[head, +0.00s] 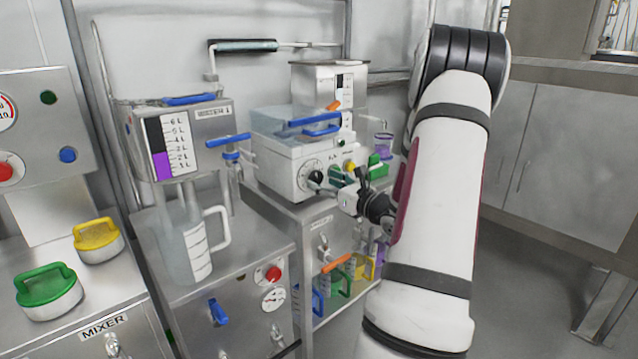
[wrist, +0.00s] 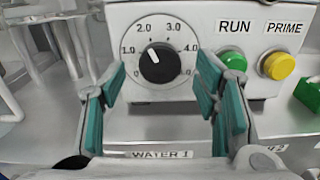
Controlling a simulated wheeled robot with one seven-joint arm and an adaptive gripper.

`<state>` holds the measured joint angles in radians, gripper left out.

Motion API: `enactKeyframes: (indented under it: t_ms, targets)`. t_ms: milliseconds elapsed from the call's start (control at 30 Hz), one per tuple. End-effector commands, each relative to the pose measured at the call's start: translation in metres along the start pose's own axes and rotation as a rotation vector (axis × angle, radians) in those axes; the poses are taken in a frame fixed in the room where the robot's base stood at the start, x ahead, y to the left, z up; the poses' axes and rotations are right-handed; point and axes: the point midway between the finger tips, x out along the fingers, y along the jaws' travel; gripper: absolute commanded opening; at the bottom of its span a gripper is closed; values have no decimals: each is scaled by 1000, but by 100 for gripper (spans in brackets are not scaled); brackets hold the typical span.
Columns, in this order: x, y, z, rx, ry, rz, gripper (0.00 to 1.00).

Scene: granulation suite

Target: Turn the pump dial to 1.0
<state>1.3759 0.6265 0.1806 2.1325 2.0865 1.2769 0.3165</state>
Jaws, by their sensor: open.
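The pump (head: 285,165) is a white box with a round black dial knob (wrist: 160,64) on its front panel, seen in the wrist view. A white numbered scale surrounds the knob. Its white pointer mark points up and left, between 1.0 and 2.0, looking nearer 2.0. The dial also shows in the head view (head: 314,178). My gripper (wrist: 161,72) is open, with its teal finger pads on the left and right of the knob in the wrist view. I see no contact with the knob. In the head view my gripper (head: 345,188) is close to the pump front.
A green RUN button (wrist: 232,60) and a yellow PRIME button (wrist: 277,66) sit right of the dial, the RUN button close to my right finger. A WATER 1 label (wrist: 160,154) lies below. A clear jug (head: 190,245) stands to the left in the head view.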

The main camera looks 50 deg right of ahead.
Motion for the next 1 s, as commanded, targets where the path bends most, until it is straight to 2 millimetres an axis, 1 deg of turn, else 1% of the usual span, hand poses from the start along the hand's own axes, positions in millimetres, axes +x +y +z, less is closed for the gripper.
enactKeyframes:
  t_ms: [33,200,333,533,567,600,667,700,767,1000]
  targets:
    - [8,1,-1,0,-1,3,56]
    - [21,0,0,-1,0,1,56]
    - [24,0,0,-1,-1,0,56]
    - [25,0,0,-1,0,1,56]
    - [25,0,0,-1,0,1,54]
    - [24,0,0,-1,0,1,45]
    - [24,0,0,-1,0,1,31]
    - [24,0,0,-1,0,1,22]
    - [24,0,0,-1,0,1,9]
    - [24,0,0,-10,0,1,8]
